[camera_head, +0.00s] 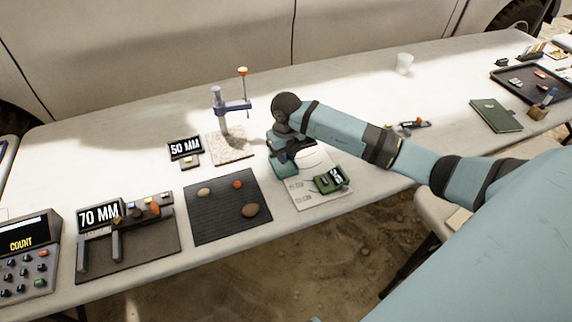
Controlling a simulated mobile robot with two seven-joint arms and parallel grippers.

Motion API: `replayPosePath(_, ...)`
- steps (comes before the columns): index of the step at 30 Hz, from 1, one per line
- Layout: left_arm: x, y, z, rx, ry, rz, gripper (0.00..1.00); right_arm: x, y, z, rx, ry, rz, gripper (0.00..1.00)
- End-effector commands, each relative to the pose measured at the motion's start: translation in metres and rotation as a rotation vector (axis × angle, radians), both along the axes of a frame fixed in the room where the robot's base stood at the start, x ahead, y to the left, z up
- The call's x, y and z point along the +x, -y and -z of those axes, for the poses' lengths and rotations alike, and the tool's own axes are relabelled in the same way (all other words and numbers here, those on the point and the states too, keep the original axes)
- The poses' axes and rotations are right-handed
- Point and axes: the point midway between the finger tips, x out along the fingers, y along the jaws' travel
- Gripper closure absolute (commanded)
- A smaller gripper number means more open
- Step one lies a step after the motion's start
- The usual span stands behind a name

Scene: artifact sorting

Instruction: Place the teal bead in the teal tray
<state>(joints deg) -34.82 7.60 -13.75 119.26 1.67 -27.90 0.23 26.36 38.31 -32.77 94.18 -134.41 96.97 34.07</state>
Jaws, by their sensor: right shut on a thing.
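A small teal tray (284,167) sits near the middle of the table, just right of the dark mat. My right arm reaches in from the right, and my right gripper (291,150) points down over the tray. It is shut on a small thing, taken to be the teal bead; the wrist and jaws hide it. No teal bead shows loose on the table. I cannot tell whether the held thing touches the tray. My left gripper is not in view.
A dark mat (207,226) with several pebbles or beads lies left of the tray. A green device (328,182) lies on a white sheet (309,197) at right. A gauge stand (222,110) stands behind. The table's front edge is close.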

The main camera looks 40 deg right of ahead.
Motion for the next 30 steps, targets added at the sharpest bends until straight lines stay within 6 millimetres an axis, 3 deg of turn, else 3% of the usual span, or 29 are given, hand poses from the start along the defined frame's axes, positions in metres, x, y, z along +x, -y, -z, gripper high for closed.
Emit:
replayPosePath(9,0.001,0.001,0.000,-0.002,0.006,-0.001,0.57,-0.001,0.000,0.041,0.000,-0.002,0.000,1.00)
replayPosePath(20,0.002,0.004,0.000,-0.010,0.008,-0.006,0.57,0.000,0.000,0.045,-0.001,0.000,0.000,1.00)
replayPosePath(21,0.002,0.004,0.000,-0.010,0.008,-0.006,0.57,0.000,0.000,0.045,-0.001,0.000,0.000,0.79)
replayPosePath(22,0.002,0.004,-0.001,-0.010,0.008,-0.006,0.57,0.000,0.000,0.045,-0.001,0.000,0.000,0.72)
replayPosePath(30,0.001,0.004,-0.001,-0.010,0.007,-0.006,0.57,0.000,0.000,0.044,-0.001,0.000,0.000,0.71)
